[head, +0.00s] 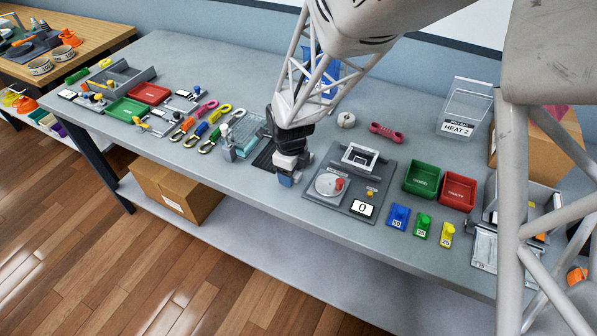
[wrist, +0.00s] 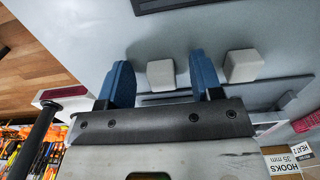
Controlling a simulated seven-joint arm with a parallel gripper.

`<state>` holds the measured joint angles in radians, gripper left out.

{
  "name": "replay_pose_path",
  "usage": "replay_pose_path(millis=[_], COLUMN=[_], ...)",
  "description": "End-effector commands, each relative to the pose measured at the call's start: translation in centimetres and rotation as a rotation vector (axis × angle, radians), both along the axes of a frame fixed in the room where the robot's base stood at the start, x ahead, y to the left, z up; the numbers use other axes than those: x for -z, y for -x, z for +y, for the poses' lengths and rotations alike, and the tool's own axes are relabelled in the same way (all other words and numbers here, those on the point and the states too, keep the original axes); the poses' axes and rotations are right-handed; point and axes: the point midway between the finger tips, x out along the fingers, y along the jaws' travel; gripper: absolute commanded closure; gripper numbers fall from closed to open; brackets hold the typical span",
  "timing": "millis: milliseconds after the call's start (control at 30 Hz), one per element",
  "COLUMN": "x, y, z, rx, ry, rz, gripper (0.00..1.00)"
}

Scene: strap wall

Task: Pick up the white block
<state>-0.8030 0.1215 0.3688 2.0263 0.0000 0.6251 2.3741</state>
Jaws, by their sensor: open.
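Two pale white-grey blocks show in the wrist view. One white block (wrist: 161,74) is in the gap between my fingers, closer to the left finger. A second, similar block (wrist: 243,66) is just outside the right finger. My gripper (wrist: 160,64) is open, with a blue finger on each side of the first block, and I cannot tell whether either finger touches it. In the head view my gripper (head: 287,180) is low over the front part of the grey table, and I cannot make out the blocks there.
The grey table (head: 240,75) is crowded. A scale board (head: 318,193) is right of my gripper, with a green bin (head: 422,179) and a red bin (head: 458,191) beyond. A clear rack (head: 243,135) and several coloured-handled clips are left. The table's front edge is close.

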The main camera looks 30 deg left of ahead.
Motion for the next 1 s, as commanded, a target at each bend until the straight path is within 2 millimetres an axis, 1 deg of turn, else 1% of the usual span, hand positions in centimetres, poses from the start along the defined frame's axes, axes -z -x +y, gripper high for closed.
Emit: replay_pose_path(millis=[233,500,567,600,1000], x=[-0.03,-0.03,-0.03,-0.03,-0.20], y=[0.00,-0.01,-0.01,0.00,-0.01], z=[0.01,0.01,0.01,0.01,0.01], rx=[0.000,0.000,0.000,0.000,0.000], ry=[0.000,0.000,0.000,0.000,0.000], rz=[0.000,0.000,0.000,0.000,0.000], gripper=[0.40,0.82,0.91,0.93,0.94])
